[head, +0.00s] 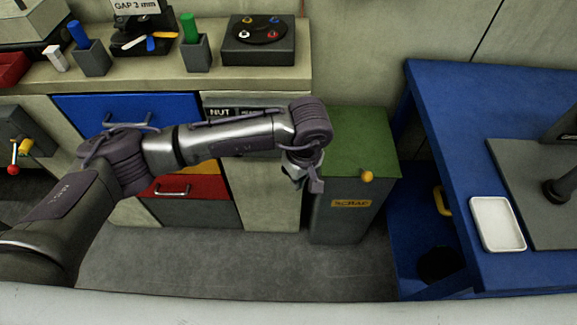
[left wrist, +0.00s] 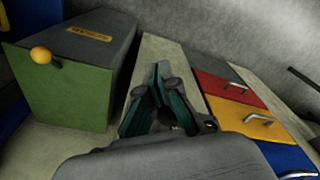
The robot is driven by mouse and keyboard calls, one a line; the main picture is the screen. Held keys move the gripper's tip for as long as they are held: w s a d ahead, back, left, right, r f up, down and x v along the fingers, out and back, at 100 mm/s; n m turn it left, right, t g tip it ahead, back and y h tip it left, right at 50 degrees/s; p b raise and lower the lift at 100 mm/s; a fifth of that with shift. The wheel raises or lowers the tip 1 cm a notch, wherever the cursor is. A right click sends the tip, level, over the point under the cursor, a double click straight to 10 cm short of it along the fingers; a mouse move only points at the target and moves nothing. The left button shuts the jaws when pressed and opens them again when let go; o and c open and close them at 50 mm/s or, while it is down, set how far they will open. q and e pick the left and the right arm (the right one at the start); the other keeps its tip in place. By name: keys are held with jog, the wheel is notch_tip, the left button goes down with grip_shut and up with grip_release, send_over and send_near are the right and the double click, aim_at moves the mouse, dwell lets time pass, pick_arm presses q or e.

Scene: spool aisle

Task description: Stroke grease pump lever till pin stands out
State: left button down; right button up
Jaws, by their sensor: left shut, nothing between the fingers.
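My left arm reaches across the head view from the left. Its gripper (head: 314,184) hangs in front of the scrap bin and is partly hidden by the wrist. In the left wrist view the gripper (left wrist: 164,76) has its fingertips together with nothing between them. I cannot make out a pump lever or a pin for certain. A grey unit (head: 12,128) at the far left edge carries a small yellow knob (head: 26,145) and a red ball (head: 13,168). It is cut off by the frame, and my gripper is far from it. My right gripper is not in view.
The green-lidded scrap bin (head: 352,145) with a yellow knob stands right of my wrist. The bench (head: 275,81) holds a grey box with coloured knobs (head: 258,40) and a blue drawer (head: 80,107). A blue table (head: 440,95) bears a white tray (head: 497,224). The floor in front is clear.

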pick_arm(q)
notch_tip(320, 180, up, 12)
jog(key=s, duration=0.1)
jog(key=shift+d, duration=0.4)
dwell(1.0)
